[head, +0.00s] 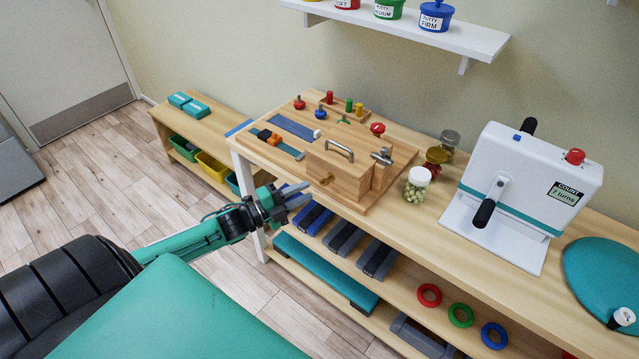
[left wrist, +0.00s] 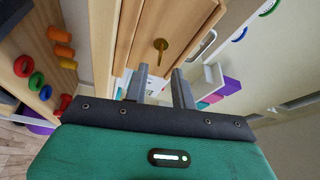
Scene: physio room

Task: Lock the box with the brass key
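A wooden box (head: 345,172) with a metal handle on top sits on a wooden activity board on the table. The brass key (head: 326,180) sits at the box's front face. In the left wrist view the key (left wrist: 160,46) appears just beyond my fingertips, against the wooden face (left wrist: 190,22). My left gripper (head: 306,194) is in front of the box, just left of and below the key. In the left wrist view my left gripper (left wrist: 158,80) has its two fingers apart, with nothing between them. My right gripper is not in view.
The board (head: 385,185) also carries knobs, pegs and a latch. A jar of green beads (head: 417,184) and a white crank device (head: 525,180) stand to its right. Weights and rings lie on the shelf below. Free floor (head: 110,170) lies left.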

